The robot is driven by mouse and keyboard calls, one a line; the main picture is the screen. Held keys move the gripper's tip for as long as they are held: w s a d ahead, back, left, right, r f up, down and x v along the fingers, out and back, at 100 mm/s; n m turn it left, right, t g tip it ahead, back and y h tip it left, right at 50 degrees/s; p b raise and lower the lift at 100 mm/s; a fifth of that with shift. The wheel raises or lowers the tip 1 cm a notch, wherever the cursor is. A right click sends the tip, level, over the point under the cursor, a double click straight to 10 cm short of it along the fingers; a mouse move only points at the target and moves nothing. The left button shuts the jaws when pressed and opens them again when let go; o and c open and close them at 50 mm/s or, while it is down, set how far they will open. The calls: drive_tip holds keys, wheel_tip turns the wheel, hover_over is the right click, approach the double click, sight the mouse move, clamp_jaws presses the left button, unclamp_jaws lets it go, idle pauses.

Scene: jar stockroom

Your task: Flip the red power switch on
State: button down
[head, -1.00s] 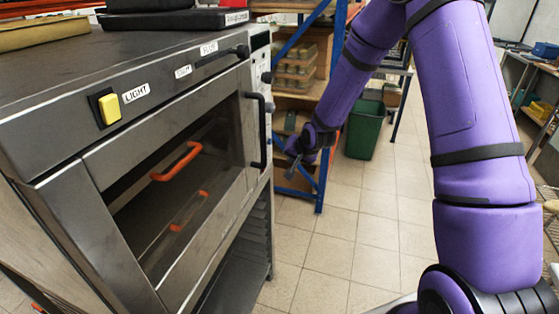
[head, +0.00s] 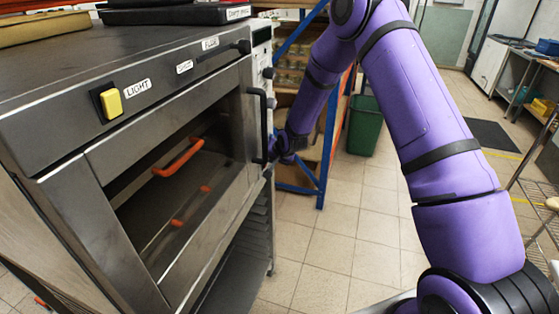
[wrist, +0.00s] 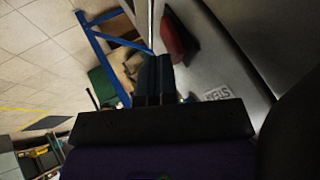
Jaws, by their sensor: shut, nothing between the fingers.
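In the wrist view, a dark red part (wrist: 173,40), likely the red power switch, stands out from a grey metal panel (wrist: 222,60). A white label, too blurred to read surely, is beside it. My gripper (wrist: 154,60) is shut and empty, its dark fingers together just left of the red part. I cannot tell whether they touch it or which way the switch is set. In the head view, my wrist is by the right front edge of the grey oven (head: 150,55); the fingertips and the red switch are not clearly visible there.
A blue-framed rack (head: 327,140) and green bin (head: 364,126) stand behind. The tiled floor between is clear.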

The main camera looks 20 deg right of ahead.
drive_tip(key=shift+a, duration=0.1)
drive_tip(key=shift+w+a+r, duration=0.2)
drive_tip(key=shift+w+a, duration=0.1)
drive_tip(key=shift+a, duration=0.05)
drive_tip(key=shift+r, duration=0.15)
drive_tip(key=shift+r, duration=0.65)
drive_tip(key=shift+d, duration=0.1)
